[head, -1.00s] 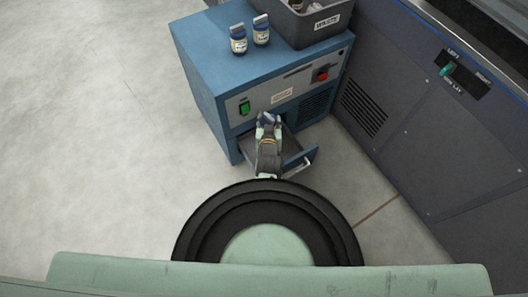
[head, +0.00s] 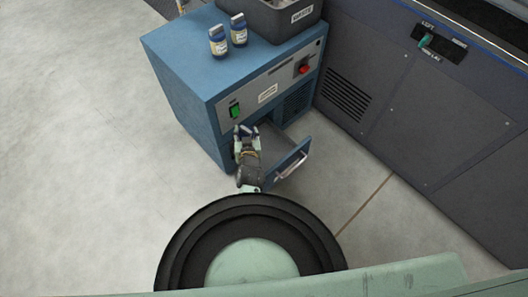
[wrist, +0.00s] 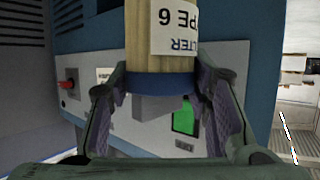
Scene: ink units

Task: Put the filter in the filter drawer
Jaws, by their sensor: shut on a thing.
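The filter is a beige pleated cylinder (wrist: 140,30) with a blue end band and a white label, upside down in the wrist view. My gripper (wrist: 165,90) is shut on it, with a finger on each side of the blue band. In the head view my gripper (head: 246,130) is in front of the blue cabinet, just below the green switch. The filter drawer (head: 290,165) is pulled out of the cabinet's lower part, with a pale handle on its front. My gripper is at its left side, and my arm hides part of the drawer's inside.
The blue cabinet (head: 190,75) carries two small bottles (head: 218,41) and a dark waste bin (head: 285,20) on top. Its front has a green switch (head: 235,111) and a red knob (head: 303,69). A dark machine (head: 410,120) stands at right. Floor at left is clear.

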